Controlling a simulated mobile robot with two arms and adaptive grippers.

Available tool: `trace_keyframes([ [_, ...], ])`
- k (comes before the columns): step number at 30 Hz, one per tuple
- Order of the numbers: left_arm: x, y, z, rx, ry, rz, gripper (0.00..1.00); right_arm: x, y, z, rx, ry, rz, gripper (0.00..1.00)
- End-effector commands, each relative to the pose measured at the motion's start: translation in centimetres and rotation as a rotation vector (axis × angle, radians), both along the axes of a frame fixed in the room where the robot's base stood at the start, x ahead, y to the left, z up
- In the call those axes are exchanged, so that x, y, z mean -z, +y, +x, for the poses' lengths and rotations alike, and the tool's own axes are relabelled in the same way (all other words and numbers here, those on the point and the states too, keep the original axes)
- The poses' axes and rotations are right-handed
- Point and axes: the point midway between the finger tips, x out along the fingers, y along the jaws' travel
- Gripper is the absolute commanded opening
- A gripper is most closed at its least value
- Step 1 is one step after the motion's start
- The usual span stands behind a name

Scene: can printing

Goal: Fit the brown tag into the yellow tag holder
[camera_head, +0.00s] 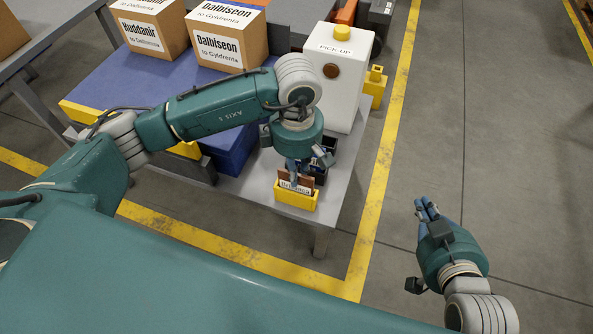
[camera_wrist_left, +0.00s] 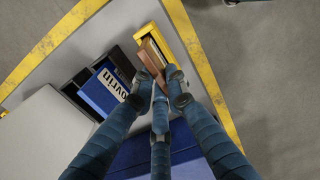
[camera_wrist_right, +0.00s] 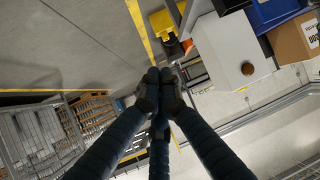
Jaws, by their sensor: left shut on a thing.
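The brown tag (camera_head: 300,180) is upright at the yellow tag holder (camera_head: 297,198), near the front corner of the grey table. My left gripper (camera_head: 297,172) is shut on the tag from above. In the left wrist view, the brown tag (camera_wrist_left: 150,56) lies between the fingertips (camera_wrist_left: 160,84), along the inner side of the yellow holder (camera_wrist_left: 181,42). A white label with partly hidden lettering shows at the holder in the head view. How deep the tag sits is hidden. My right gripper (camera_head: 427,208) is empty, its fingers together over the floor right of the table.
A dark holder with a blue lettered tag (camera_wrist_left: 103,92) stands beside the yellow holder. Behind is a white PICK-UP machine (camera_head: 337,75) with a brown round button. Cardboard boxes (camera_head: 227,38) stand on the blue surface to the left. The floor at right is clear.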

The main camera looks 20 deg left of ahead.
Motion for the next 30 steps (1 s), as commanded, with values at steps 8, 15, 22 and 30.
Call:
trace_keyframes([
  [8, 0.0, 0.0, 0.0, 0.0, 0.0, 0.0, 0.32, -0.4, 0.2, 0.3, -0.004, -0.02, 0.006, 0.0],
  [15, 0.0, 0.0, 0.0, 0.0, 0.0, 0.0, 0.32, -0.4, 0.3, 0.3, -0.004, -0.019, 0.006, 0.0],
  [22, -1.3, 0.0, 0.1, 0.0, -0.003, -0.001, 0.32, 1.2, -0.5, -1.2, 0.006, 0.083, -0.019, 0.0],
  [30, -6.1, 0.0, 0.1, 0.0, -0.004, 0.0, 0.32, 5.3, -2.3, -6.1, 0.024, 0.336, -0.075, 0.0],
])
